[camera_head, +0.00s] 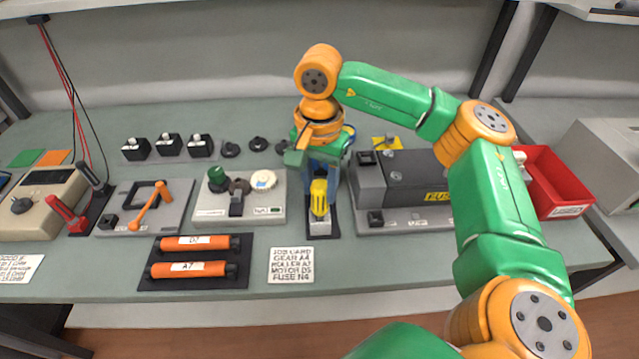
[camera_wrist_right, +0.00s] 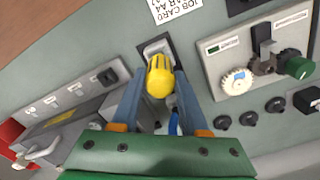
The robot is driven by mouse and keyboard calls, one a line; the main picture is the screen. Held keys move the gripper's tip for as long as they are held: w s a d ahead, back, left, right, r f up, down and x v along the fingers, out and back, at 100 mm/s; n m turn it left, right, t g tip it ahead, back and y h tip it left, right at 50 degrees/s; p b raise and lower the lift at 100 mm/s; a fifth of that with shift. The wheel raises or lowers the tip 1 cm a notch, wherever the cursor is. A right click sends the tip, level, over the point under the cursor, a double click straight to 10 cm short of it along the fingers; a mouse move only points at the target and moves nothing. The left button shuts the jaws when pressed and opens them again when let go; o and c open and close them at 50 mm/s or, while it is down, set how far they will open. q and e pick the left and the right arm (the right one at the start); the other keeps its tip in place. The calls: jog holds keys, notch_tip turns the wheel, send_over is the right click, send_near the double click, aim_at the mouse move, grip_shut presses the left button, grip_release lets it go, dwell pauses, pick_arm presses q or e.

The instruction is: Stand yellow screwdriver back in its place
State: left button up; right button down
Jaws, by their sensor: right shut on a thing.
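The yellow screwdriver (camera_head: 319,196) is upright or nearly so, handle up, just above a small grey block (camera_head: 320,226) on a dark base plate. My right gripper (camera_head: 322,178) comes down from above, with its blue fingers shut around the screwdriver. In the right wrist view the yellow handle (camera_wrist_right: 160,77) lies between the two fingers, in front of the grey block (camera_wrist_right: 156,48). The lower end of the screwdriver is hidden, so I cannot tell whether it is in the block. My left gripper is not in view.
A grey fuse fixture (camera_head: 400,180) stands close on the right, and a red bin (camera_head: 548,185) beyond it. A panel with green and white knobs (camera_head: 212,207) is close on the left. A job card (camera_head: 291,265) and orange rollers (camera_head: 190,268) lie in front.

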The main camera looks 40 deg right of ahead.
jog(key=shift+f, duration=0.1)
jog(key=shift+c, duration=1.7)
grip_release()
notch_tip(320, 180, up, 7)
jog(key=shift+r, duration=0.15)
